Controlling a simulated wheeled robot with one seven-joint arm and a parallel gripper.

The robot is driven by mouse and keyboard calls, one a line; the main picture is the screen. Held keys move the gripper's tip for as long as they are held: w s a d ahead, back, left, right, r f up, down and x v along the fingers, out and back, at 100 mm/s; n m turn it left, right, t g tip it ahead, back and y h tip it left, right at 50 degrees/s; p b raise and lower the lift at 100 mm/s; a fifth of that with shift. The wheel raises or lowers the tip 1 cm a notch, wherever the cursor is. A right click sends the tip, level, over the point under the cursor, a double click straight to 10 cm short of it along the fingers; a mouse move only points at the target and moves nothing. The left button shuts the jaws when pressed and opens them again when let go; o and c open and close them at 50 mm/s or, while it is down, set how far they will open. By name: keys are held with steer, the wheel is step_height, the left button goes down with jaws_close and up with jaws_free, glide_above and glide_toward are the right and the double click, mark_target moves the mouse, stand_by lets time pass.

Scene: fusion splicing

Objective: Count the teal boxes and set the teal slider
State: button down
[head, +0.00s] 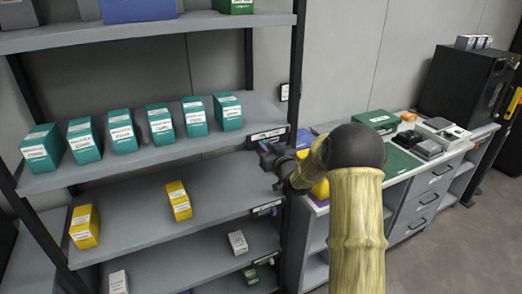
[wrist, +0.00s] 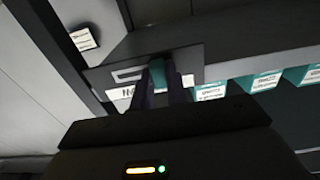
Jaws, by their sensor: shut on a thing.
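Several teal boxes (head: 122,131) with white labels stand in one row along a shelf in the head view; some also show in the wrist view (wrist: 267,81). A dark plate (wrist: 190,55) with a slot and a white label is fixed to the shelf's front edge, and it also shows in the head view (head: 260,141). The teal slider (wrist: 157,67) sits at this plate. My gripper (wrist: 160,85) is shut on the slider, its fingers on either side of it. In the head view my gripper (head: 268,158) is at the right end of that shelf edge, partly behind my arm.
Yellow boxes (head: 84,227) stand on the shelf below, with white boxes (head: 238,242) lower down. A dark shelf post (head: 293,70) is close to my gripper. A counter (head: 400,165) with a green mat and devices stands at the right.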

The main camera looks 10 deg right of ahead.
steer(key=shift+a+f, duration=0.15)
steer(key=shift+a, duration=0.05)
steer(key=c, duration=1.6)
jaws_free()
steer(key=shift+s, duration=0.1)
steer(key=shift+o, duration=1.2)
steer(key=b+v, duration=0.4)
steer(key=v, duration=1.3)
steer(key=shift+s+d+b, duration=0.15)
steer(key=shift+s+b, duration=0.05)
steer(key=shift+b, duration=0.1)
